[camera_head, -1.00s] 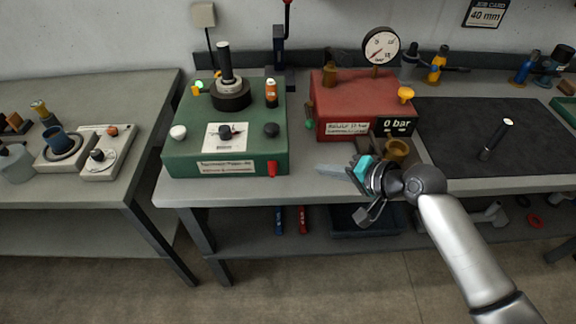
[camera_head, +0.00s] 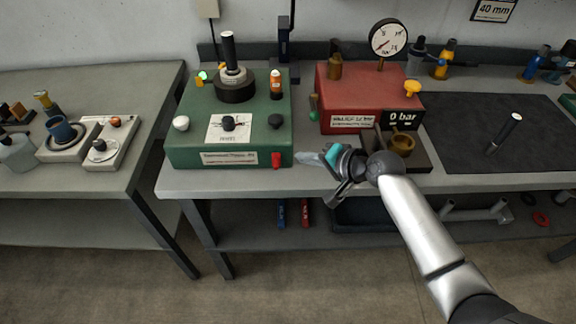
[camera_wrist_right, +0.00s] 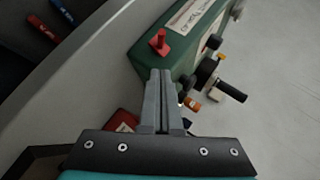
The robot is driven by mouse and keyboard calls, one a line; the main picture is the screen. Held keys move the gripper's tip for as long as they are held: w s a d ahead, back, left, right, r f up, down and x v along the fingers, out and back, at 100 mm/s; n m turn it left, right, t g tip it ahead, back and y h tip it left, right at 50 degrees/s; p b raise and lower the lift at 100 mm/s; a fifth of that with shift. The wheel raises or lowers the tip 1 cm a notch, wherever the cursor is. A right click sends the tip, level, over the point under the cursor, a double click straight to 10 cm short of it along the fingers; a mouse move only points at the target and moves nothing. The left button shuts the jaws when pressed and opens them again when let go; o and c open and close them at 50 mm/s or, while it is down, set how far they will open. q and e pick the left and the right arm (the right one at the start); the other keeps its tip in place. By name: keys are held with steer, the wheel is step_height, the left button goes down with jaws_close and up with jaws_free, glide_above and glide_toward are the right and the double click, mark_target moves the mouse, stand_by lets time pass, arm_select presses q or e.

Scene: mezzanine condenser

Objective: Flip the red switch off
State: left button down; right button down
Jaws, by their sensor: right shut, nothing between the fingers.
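The red switch (camera_head: 276,160) is a small red lever low on the front right corner of the green machine box (camera_head: 190,152). In the right wrist view the red switch (camera_wrist_right: 158,42) sticks out from the green box (camera_wrist_right: 150,68), just beyond the fingertips. My right gripper (camera_head: 300,157) is shut and empty, to the right of the switch with its tips pointing left at it. A small gap seems to remain between tips and switch. The shut fingers also show in the right wrist view (camera_wrist_right: 160,74). My left gripper is not in view.
A red box (camera_head: 335,98) with a gauge (camera_head: 389,40) stands right of the green box. A brown holder with a brass cup (camera_head: 402,144) sits behind my right wrist. The bench's front strip (camera_head: 225,182) is clear.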

mark_target(278, 165)
steer(key=a+f, duration=0.1)
steer(key=w+a+f, duration=0.1)
steer(key=a, duration=0.1)
steer(key=shift+f, duration=0.1)
steer(key=shift+s+a+f, duration=0.2)
steer(key=shift+a+f, duration=0.25)
steer(key=shift+a, duration=0.25)
steer(key=shift+s+f+b, duration=0.1)
steer(key=shift+f+b, duration=0.1)
steer(key=shift+b, duration=0.35)
steer(key=shift+s+f+n+t+b, duration=0.1)
steer(key=shift+f+n+t+b, duration=0.1)
steer(key=shift+n+t+b, duration=0.25)
